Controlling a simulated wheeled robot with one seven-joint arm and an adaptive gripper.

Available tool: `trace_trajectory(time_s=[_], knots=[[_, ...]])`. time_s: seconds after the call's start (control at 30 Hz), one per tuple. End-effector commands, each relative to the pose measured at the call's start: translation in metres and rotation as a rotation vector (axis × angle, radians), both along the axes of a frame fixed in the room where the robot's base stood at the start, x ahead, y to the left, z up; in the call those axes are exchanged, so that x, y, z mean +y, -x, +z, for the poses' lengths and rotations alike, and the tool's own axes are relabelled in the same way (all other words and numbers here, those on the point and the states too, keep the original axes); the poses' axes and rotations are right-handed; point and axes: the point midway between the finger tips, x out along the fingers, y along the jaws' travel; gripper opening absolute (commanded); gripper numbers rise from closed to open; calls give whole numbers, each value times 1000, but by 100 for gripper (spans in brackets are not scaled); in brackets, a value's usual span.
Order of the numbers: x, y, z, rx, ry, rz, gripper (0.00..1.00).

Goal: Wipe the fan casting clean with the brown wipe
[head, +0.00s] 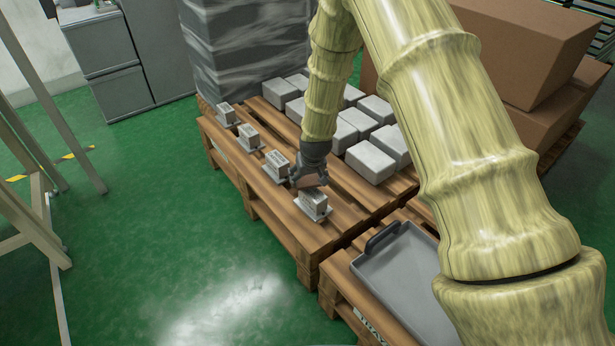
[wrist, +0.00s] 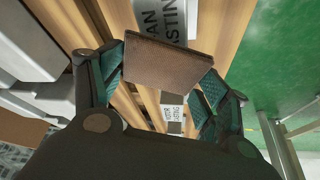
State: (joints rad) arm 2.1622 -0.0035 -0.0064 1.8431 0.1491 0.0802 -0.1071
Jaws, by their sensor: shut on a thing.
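My gripper (head: 309,181) is shut on the brown wipe (wrist: 168,65), a brown block-like pad between the two fingers in the wrist view. The gripper is low over the nearest of a row of small grey castings on the pallet. This casting (head: 314,203) sits on a thin plate. In the wrist view a large label ending in "AN" and "ASTING" shows on the fan casting (wrist: 165,18), just beyond the wipe, which hides part of it. I cannot tell whether the wipe touches the casting.
Other labelled castings (head: 276,164) stand in line on the wooden pallet (head: 347,222). Several pale grey blocks (head: 370,161) lie right of them. A grey tray (head: 398,268) is on the near pallet. Large cardboard boxes (head: 525,50) stand at right.

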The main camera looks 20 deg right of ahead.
Motion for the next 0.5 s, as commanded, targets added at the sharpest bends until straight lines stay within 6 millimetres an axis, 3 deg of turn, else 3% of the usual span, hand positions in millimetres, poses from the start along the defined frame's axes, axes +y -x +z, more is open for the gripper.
trace_trajectory(time_s=[0.5], knots=[[0, 0, -4, 0, 0, 0, 56]])
